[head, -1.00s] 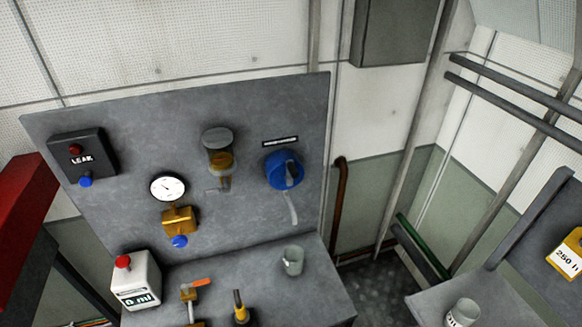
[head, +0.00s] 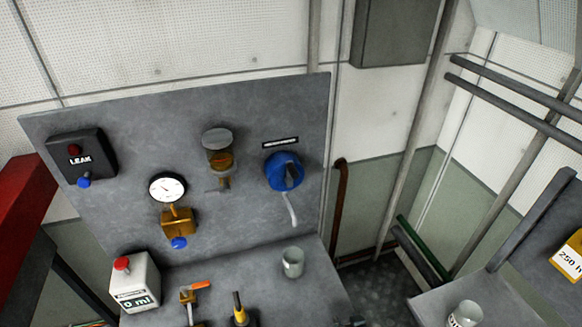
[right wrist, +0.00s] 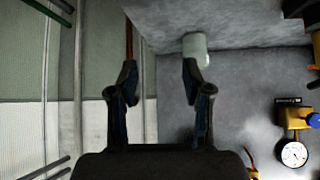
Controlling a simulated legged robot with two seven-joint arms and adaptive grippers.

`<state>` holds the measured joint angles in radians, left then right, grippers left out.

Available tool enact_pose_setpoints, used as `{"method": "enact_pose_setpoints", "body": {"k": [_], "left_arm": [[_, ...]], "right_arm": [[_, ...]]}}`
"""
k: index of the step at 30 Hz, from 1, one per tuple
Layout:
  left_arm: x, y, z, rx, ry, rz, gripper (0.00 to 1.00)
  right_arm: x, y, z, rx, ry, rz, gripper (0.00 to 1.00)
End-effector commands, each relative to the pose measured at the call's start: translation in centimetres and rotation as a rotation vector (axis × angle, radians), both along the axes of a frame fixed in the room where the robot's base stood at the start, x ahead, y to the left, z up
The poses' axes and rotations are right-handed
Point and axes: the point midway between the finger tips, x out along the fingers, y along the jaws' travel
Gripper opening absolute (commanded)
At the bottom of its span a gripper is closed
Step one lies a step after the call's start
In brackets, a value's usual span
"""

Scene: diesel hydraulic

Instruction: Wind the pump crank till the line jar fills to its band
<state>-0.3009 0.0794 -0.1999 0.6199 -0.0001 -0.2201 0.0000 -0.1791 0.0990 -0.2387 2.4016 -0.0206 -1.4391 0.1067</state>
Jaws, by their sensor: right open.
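The line jar (head: 219,158) is a clear jar with a grey lid on the upright grey panel. Amber liquid shows in its lower part, with a reddish mark near the liquid's top. A blue round unit (head: 285,172) to its right has a dark handle on its face and a pale curved bar below; I cannot tell for sure whether this is the pump crank. A dark tip of my right gripper (head: 350,322) shows at the head view's bottom edge. In the right wrist view the right gripper (right wrist: 159,76) is open and empty. My left gripper is out of view.
A grey cup (head: 292,262) stands on the bench, also seen past a finger in the right wrist view (right wrist: 196,48). A gauge (head: 167,187), a leak box (head: 80,158), a white bottle (head: 135,283) and an orange-handled valve (head: 192,289) are left. Pipes run right.

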Motion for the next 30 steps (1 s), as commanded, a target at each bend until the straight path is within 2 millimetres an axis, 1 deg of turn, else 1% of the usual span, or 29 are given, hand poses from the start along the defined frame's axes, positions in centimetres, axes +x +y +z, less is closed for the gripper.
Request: {"method": "enact_pose_setpoints", "body": {"k": [1,2,3,5,6,8,9,12,13,15,16,18,20,23,30], "left_arm": [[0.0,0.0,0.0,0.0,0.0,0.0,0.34],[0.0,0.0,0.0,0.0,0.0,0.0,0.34],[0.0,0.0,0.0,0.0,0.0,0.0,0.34],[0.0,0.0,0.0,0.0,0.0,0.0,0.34],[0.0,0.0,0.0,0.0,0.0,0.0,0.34],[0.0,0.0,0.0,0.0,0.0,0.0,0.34],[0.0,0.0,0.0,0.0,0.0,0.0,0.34],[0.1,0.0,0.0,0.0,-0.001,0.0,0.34],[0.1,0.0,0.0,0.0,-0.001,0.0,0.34],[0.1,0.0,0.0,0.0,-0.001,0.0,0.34],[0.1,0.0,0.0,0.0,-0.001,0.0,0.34],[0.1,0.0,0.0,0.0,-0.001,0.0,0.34],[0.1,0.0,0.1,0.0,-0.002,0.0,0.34],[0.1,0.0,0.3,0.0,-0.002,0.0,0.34],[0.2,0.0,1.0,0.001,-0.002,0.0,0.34]], "right_arm": [[2.7,1.0,2.7,0.018,-0.083,0.009,0.49],[4.1,1.7,4.5,0.03,-0.135,0.012,0.49],[6.1,2.6,7.1,0.049,-0.208,0.02,0.49],[8.9,4.3,11.7,0.078,-0.327,0.037,0.49],[10.5,5.4,14.8,0.098,-0.405,0.05,0.49],[12.2,6.9,19.5,0.125,-0.514,0.071,0.49],[13.0,7.8,22.2,0.137,-0.576,0.084,0.49],[14.0,9.6,27.6,0.165,-0.697,0.114,0.49],[14.1,10.0,28.8,0.17,-0.722,0.121,0.49],[14.3,10.6,30.7,0.18,-0.764,0.131,0.49],[14.3,10.7,31.3,0.182,-0.776,0.136,0.49],[14.5,11.1,31.9,0.186,-0.789,0.14,0.49],[15.0,11.3,32.0,0.186,-0.79,0.14,0.49],[16.5,11.7,32.0,0.186,-0.789,0.14,0.49],[21.8,13.4,32.0,0.184,-0.787,0.139,0.49]]}}
